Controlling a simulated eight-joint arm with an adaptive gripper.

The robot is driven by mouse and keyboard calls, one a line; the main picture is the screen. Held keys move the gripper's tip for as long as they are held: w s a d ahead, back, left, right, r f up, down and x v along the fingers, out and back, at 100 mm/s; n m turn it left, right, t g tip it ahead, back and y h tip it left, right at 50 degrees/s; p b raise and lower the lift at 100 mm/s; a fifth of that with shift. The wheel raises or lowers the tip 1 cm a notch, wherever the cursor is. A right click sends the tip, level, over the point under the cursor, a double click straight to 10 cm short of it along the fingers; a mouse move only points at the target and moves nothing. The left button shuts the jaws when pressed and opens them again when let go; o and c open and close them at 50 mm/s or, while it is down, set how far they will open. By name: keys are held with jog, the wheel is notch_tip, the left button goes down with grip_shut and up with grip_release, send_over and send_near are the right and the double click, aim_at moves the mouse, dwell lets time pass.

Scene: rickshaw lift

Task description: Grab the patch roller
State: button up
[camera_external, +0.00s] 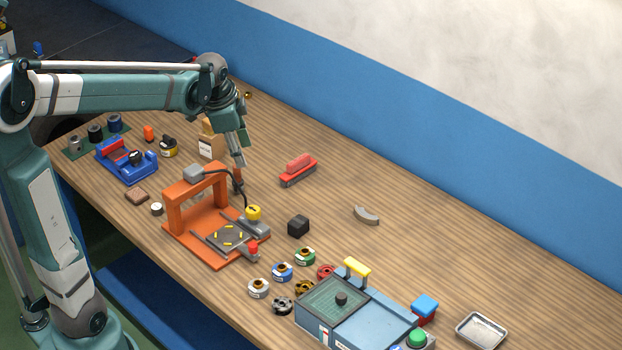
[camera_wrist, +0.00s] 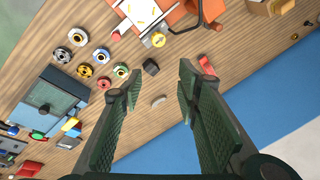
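I cannot single out the patch roller with certainty. A small dark and orange-brown upright item (camera_external: 238,181) stands behind the orange frame, just below my gripper (camera_external: 238,160), and may be it; its shape is too small to tell. My gripper (camera_wrist: 160,84) hangs above the table, pointing down. In the wrist view its two fingers are spread wide with nothing between them. A red brush-like block (camera_external: 298,169) lies right of my gripper in the external view; in the wrist view it is partly hidden behind the right finger (camera_wrist: 206,64).
The orange frame (camera_external: 183,218) with a cable stands nearby. A black cube (camera_external: 298,226), a grey curved piece (camera_external: 366,216), several coloured rings (camera_external: 282,271) and a blue-grey machine (camera_external: 372,323) lie rightward. A blue holder (camera_external: 126,163) is at left. The back middle is clear.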

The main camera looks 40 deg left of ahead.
jog(key=w+a+f+m+g+p, duration=0.1)
jog(key=w+a+f+m+g, duration=0.1)
jog(key=w+a+f+m, duration=0.55)
jog(key=g+p, duration=0.1)
send_over(237, 173)
jog(key=shift+h, duration=0.4)
jog(key=f, duration=0.8)
jog(key=shift+w+a+f, duration=0.15)
jog(key=shift+w, duration=0.05)
jog(key=shift+w+a+f, duration=0.1)
jog(key=shift+a+f, duration=0.3)
jog(key=shift+f, duration=0.05)
jog(key=shift+f, duration=0.1)
jog(key=shift+f, duration=1.2)
jog(key=shift+f, duration=0.1)
jog(key=shift+f, duration=2.5)
